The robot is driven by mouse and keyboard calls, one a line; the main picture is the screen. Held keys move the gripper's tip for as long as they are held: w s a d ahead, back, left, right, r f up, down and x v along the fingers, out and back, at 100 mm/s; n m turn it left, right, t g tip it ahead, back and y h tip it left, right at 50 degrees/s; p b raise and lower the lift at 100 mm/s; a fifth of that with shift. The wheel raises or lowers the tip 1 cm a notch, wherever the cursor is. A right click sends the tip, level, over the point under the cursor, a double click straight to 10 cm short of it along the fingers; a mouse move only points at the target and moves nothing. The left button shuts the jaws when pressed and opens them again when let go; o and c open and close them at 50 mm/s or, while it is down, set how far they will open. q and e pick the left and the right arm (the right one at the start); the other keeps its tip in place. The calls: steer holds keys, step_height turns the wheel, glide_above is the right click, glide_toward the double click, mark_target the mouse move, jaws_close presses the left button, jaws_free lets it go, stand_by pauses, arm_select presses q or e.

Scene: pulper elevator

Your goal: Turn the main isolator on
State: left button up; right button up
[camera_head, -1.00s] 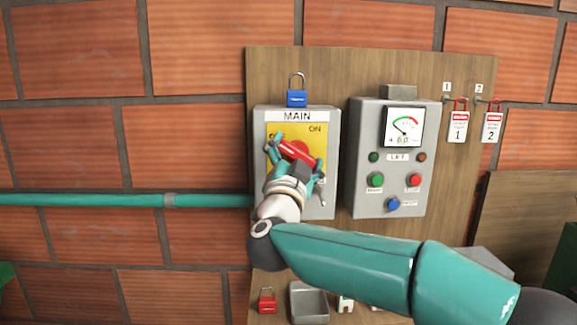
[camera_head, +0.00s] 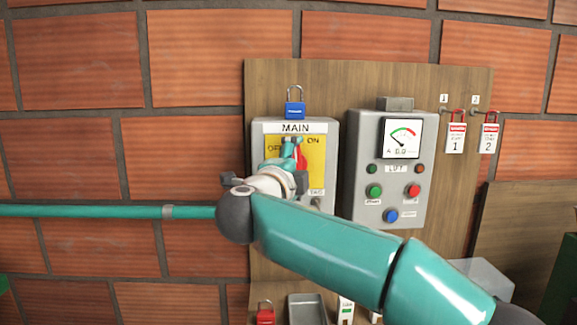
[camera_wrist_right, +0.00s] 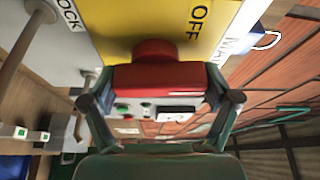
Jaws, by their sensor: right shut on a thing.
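The main isolator is a grey box (camera_head: 326,138) labelled MAIN with a yellow plate (camera_head: 317,172) marked OFF and ON. Its red handle (camera_head: 301,157) is partly hidden behind my right gripper (camera_head: 293,148) and now stands close to upright. In the right wrist view the red handle (camera_wrist_right: 158,77) lies between the two fingers of the gripper (camera_wrist_right: 160,100), which are shut on it. The word OFF shows on the yellow plate beside it. My left gripper is not in view.
A grey control box (camera_head: 362,195) with a dial and buttons is to the right. A blue padlock (camera_head: 295,109) is above the isolator. Two tagged red padlocks (camera_head: 456,135) hang at the right. A red padlock (camera_head: 265,315) and a grey tray (camera_head: 306,309) are below.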

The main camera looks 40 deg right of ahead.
steer(key=shift+w+a+r+m, duration=0.1)
steer(key=shift+a+m, duration=0.05)
steer(key=shift+m, duration=0.25)
stand_by(0.3)
steer(key=o, duration=0.9)
steer(key=shift+w, duration=0.1)
steer(key=v, duration=1.2)
